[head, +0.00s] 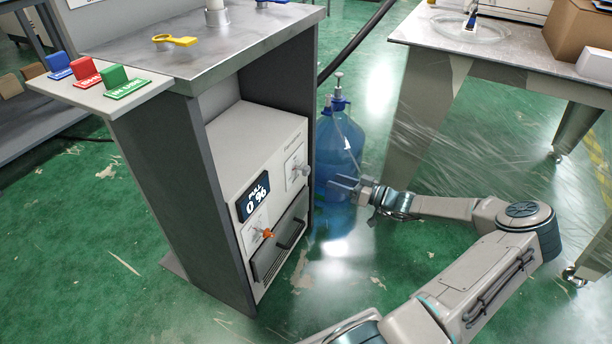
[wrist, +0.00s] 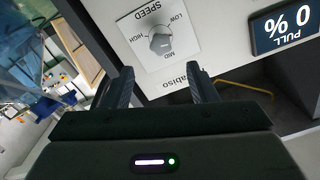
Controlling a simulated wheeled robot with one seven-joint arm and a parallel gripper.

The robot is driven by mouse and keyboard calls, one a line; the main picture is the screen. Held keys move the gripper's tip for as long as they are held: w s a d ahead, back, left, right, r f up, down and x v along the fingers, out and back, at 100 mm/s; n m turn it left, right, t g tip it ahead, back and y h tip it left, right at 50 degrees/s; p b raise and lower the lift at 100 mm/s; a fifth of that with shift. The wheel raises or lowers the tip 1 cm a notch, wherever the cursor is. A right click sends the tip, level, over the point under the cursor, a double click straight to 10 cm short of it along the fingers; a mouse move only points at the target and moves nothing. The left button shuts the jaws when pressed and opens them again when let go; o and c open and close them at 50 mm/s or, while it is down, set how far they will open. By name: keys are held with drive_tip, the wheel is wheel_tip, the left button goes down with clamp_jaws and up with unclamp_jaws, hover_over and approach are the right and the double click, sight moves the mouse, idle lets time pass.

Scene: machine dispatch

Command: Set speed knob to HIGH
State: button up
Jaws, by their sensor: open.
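The speed knob (wrist: 160,43) is a small grey knob on a white plate marked SPEED, with LOW, MID and HIGH around it. The wrist view shows it upside down, and I cannot tell which mark it points at. In the head view the knob (head: 304,171) sticks out from the upper right of the machine's front panel. My gripper (head: 345,186) is to the right of the knob, apart from it. In the wrist view my gripper (wrist: 162,84) is open and empty, its two fingers spread below the knob in the picture.
The machine (head: 255,135) sits in a grey cabinet with a display (head: 253,197) reading PULL 0 %, an orange knob (head: 266,233) and a drawer handle (head: 290,234). A blue water bottle (head: 335,150) stands just behind my gripper. A table (head: 490,62) stands at the right.

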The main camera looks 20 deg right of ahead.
sight(309, 172)
drive_tip(key=shift+b+x, duration=1.7)
drive_tip(key=shift+x, duration=4.1)
drive_tip(key=shift+s, duration=0.1)
drive_tip(key=c, duration=1)
